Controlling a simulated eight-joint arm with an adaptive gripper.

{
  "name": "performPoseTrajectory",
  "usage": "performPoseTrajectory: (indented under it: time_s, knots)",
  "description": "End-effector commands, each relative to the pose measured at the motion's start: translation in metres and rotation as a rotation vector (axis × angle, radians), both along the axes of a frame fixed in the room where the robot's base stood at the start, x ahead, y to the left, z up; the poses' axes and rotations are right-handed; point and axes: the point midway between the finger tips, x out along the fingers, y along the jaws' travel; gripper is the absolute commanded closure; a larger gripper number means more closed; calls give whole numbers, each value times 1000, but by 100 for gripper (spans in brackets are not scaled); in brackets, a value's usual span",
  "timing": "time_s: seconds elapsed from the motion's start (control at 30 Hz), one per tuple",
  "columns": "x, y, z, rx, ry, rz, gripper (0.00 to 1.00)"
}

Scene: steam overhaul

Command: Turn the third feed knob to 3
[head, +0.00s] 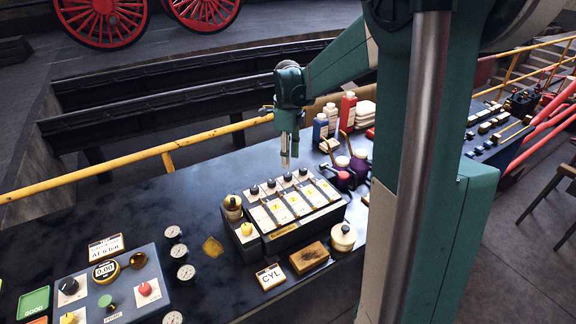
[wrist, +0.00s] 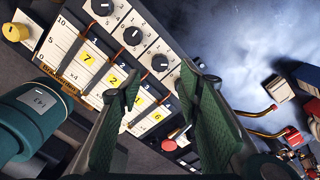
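The feed unit (head: 272,238) is a dark box with a row of black knobs on white dial plates along its far edge. The third feed knob (wrist: 160,62) is black with a light pointer mark; its exact setting is too small to read. It also shows in the head view (head: 287,176). My gripper (wrist: 160,76) points down with its green fingers apart and nothing between the tips. In the head view my gripper (head: 288,160) hangs just above the third knob, apart from it. The fourth knob is largely hidden by a finger in the wrist view.
A yellow knob (head: 246,229) stands at the unit's left. Bottles (head: 320,130) and oil cans (head: 358,160) stand behind and to the right. A brown block (head: 309,257) and a CYL sign (head: 270,277) lie in front. A yellow rail (head: 130,160) runs behind the table.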

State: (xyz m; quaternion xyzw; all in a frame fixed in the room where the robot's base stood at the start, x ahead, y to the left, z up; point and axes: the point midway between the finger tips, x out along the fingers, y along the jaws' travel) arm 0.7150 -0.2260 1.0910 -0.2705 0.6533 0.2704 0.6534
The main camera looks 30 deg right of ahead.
Motion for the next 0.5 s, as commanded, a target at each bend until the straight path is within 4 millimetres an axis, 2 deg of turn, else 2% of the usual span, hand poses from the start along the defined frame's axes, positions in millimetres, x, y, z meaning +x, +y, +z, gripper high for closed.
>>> performPoseTrajectory:
  time_s: [0.2, 0.5]
  knots:
    - [0, 0, 28, 0, 0, 0, 65]
    - [0, 0, 41, 0, 0, 0, 65]
